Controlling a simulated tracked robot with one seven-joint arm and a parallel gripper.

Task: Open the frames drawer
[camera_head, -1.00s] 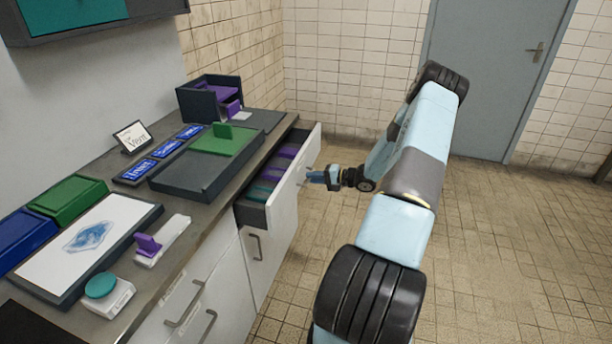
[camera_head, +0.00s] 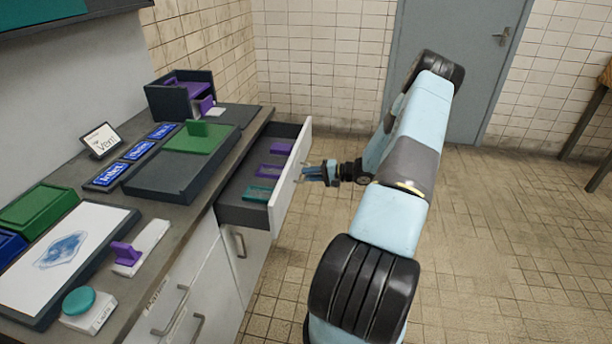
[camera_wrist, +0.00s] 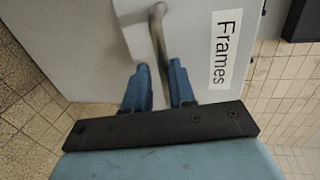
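The frames drawer (camera_head: 290,178) stands well out from the counter, its white front apart from the cabinet. Purple and teal frames (camera_head: 270,171) lie inside on its dark floor. In the wrist view, the drawer front (camera_wrist: 95,45) bears a label reading "Frames" (camera_wrist: 226,50). In the head view, my gripper (camera_head: 312,173) is at the outer side of the drawer front, and the handle is mostly hidden.
The counter holds a dark tray with a green plate (camera_head: 200,138), blue labels (camera_head: 136,150), and a dark box with purple parts (camera_head: 180,96). Closed cabinets with handles (camera_head: 183,312) are nearer. Tiled floor (camera_head: 480,240) right of the drawer is open.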

